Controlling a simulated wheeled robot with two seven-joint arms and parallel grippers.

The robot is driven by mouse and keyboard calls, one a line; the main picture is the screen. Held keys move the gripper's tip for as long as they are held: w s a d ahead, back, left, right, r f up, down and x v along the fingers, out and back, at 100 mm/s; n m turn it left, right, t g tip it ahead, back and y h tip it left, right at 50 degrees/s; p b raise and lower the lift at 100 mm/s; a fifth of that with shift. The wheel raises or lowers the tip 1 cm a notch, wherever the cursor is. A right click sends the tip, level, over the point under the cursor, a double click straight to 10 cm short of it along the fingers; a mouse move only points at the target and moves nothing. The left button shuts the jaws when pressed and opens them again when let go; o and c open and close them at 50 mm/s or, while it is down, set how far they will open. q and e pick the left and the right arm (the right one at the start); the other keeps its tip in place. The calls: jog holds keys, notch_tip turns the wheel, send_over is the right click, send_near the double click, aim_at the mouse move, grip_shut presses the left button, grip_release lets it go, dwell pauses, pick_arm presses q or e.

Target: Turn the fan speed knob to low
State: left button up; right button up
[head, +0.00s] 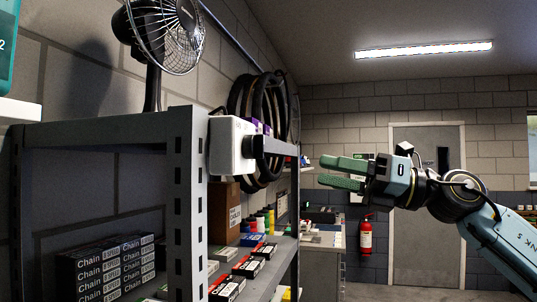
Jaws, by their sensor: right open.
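A black fan (168,32) with a wire cage stands on a dark post at the top left, above the grey shelf. A white box (228,146) is fixed at the shelf's front upright. A small dark part (250,146) on its right side looks like the knob; its pointer and setting cannot be read from here. My right gripper (321,171) is to the right of the white box, apart from it. Its two green fingers point left, spread open, with nothing between them. My left gripper is not in view.
The grey metal shelf (186,200) fills the left, with stacked chain boxes (115,268) and small boxes on it. Black tyres (240,100) hang on the wall behind. A red extinguisher (366,235) and a door (418,250) are farther back.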

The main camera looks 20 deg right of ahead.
aim_at(255, 147)
jog(key=s+a+r+n+h, duration=0.2)
jog(key=s+r+n, duration=0.3)
jog(key=s, duration=0.4)
jog(key=p+x, duration=0.5)
jog(key=x, duration=0.7)
jog(key=shift+a+f+g, duration=0.4)
jog(key=c, duration=1)
jog(key=shift+o, duration=0.2)
jog(key=shift+w, duration=0.1)
